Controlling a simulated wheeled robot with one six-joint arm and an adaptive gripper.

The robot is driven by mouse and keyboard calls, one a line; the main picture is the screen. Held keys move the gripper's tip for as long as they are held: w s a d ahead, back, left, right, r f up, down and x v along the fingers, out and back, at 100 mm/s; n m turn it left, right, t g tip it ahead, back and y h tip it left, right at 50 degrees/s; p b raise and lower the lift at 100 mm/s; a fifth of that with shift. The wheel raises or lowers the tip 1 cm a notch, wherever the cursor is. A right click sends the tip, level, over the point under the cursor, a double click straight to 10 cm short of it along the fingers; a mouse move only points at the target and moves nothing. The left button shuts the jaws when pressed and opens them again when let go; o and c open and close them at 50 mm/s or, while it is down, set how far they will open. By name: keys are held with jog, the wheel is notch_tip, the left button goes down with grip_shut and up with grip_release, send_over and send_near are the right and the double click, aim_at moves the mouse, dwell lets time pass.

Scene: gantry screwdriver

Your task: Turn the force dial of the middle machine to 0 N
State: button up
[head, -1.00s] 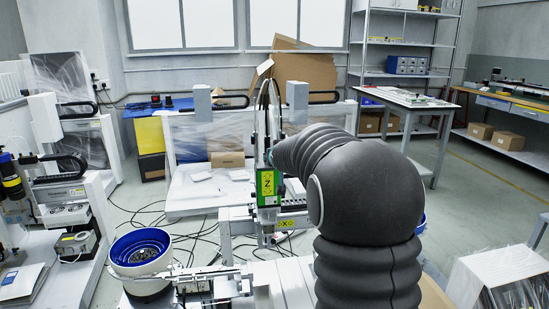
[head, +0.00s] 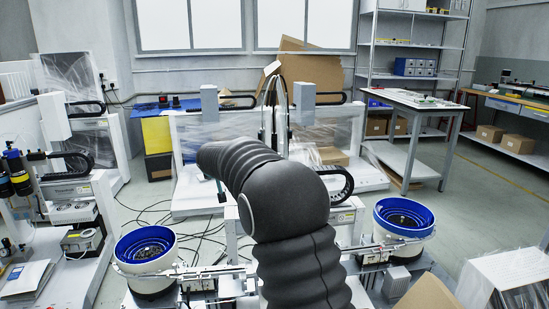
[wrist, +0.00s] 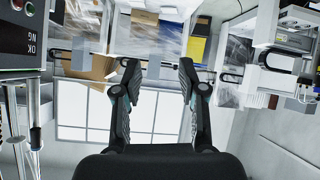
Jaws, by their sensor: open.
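The middle machine (head: 215,284) stands in front of me, largely hidden behind my arm in the head view. I cannot make out its force dial in any view. In the wrist view, a dark panel (wrist: 24,38) marked OK and NG, with red and green round parts, is at the upper left. I cannot tell whether it belongs to the middle machine. My gripper (wrist: 159,75) is open and empty in the wrist view, with nothing between its fingers. The wrist picture looks upside down. In the head view my gripper is hidden behind my arm.
Blue-rimmed bowl feeders stand left (head: 145,249) and right (head: 403,216) of my arm. Another machine (head: 72,212) stands at the left, with loose cables on the floor between. A grey table (head: 408,101) and shelves (head: 412,50) are at the back right.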

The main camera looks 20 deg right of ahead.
jog(key=s+d+r+m+g+h, duration=0.5)
jog(key=d+r+m+h, duration=0.4)
jog(key=m+h, duration=0.3)
jog(key=shift+m+y, duration=0.7)
jog(key=shift+y, duration=0.1)
jog(key=p+x, duration=0.1)
jog(key=x, duration=1.2)
jog(key=shift+s+d+r, duration=0.1)
jog(key=shift+s+d, duration=0.1)
grip_shut()
